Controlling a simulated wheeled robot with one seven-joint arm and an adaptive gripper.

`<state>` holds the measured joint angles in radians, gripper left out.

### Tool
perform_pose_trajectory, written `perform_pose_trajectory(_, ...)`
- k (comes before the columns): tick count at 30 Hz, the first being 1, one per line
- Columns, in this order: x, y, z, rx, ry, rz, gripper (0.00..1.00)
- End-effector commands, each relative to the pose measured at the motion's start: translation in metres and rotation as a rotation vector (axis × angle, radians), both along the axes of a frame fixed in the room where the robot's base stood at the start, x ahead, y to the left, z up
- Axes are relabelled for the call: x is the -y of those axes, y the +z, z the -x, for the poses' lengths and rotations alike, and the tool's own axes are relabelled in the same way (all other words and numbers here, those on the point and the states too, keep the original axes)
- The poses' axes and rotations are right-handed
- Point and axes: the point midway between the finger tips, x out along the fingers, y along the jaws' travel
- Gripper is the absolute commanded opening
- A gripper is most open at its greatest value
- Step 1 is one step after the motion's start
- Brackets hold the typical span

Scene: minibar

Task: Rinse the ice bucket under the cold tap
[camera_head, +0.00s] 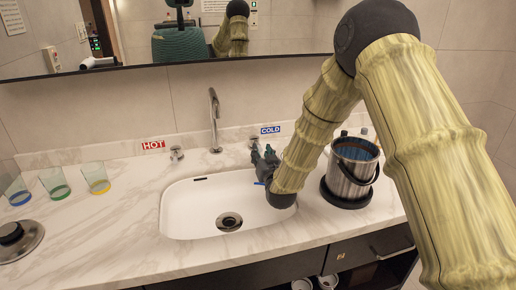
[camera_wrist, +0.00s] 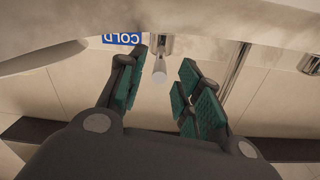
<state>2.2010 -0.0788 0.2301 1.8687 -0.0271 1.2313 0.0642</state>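The metal ice bucket (camera_head: 350,181) with a dark handle stands upright on a round black base (camera_head: 342,201), right of the sink. The cold tap's small metal handle (camera_head: 254,143) is on the counter by the blue COLD sign (camera_head: 270,129). The spout (camera_head: 214,110) rises behind the sink, with no visible water stream. My gripper (camera_head: 265,159) is over the sink's back right edge, close to the cold handle. In the wrist view, my gripper (camera_wrist: 163,72) is open. The cold handle (camera_wrist: 160,70) lies between its fingertips, with gaps visible on both sides.
The white sink (camera_head: 185,207) with its drain is empty. The hot handle (camera_head: 177,153) is left of the spout by the red HOT sign (camera_head: 153,145). Several glasses (camera_head: 54,183) stand at the left. A mirror (camera_head: 140,40) spans the wall above.

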Motion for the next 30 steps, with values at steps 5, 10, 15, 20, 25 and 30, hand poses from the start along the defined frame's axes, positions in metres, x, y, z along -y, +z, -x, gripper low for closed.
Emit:
perform_pose_trajectory(5, -0.006, 0.0, -0.025, 0.0, 0.0, 0.0, 0.35)
perform_pose_trajectory(10, -0.009, 0.0, -0.04, -0.001, 0.0, 0.0, 0.35)
perform_pose_trajectory(15, -0.011, -0.001, -0.046, -0.001, 0.0, 0.0, 0.35)
perform_pose_trajectory(20, -0.011, -0.001, -0.047, -0.001, 0.0, 0.0, 0.35)
perform_pose_trajectory(25, -0.011, -0.001, -0.046, -0.001, 0.0, 0.0, 0.18)
perform_pose_trajectory(30, -0.011, -0.001, -0.046, -0.001, 0.0, 0.0, 0.0)
